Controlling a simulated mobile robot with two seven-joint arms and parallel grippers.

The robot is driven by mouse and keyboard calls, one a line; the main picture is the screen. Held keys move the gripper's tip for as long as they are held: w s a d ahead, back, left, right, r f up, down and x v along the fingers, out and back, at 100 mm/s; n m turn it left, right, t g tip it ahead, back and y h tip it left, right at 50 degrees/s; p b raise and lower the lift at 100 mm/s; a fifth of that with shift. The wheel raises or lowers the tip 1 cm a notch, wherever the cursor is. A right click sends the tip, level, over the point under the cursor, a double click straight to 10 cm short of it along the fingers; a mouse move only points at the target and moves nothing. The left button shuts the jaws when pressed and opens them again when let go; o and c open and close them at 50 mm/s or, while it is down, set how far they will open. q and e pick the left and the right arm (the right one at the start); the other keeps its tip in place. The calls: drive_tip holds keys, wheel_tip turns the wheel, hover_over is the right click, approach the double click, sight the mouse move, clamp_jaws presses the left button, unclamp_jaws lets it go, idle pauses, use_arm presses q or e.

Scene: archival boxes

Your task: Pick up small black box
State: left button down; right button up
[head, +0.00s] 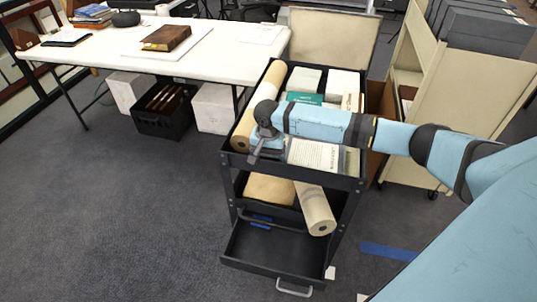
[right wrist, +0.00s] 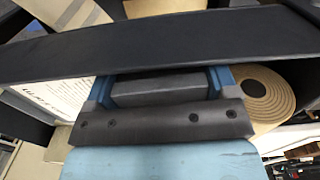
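I see no small black box that I can single out in either view. My right gripper (head: 258,153) is over the near left corner of the black cart (head: 345,183), pointing downward. In the right wrist view its two blue fingers (right wrist: 160,84) stand wide apart. My left gripper is not in view.
The cart's top tray holds a tan roll (head: 259,100), a teal box (head: 305,98), white boxes and a printed sheet (head: 313,154). Another roll (head: 316,210) sticks out below. A white table (head: 240,58) stands behind left, a beige cart (head: 480,90) right. Floor at left is clear.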

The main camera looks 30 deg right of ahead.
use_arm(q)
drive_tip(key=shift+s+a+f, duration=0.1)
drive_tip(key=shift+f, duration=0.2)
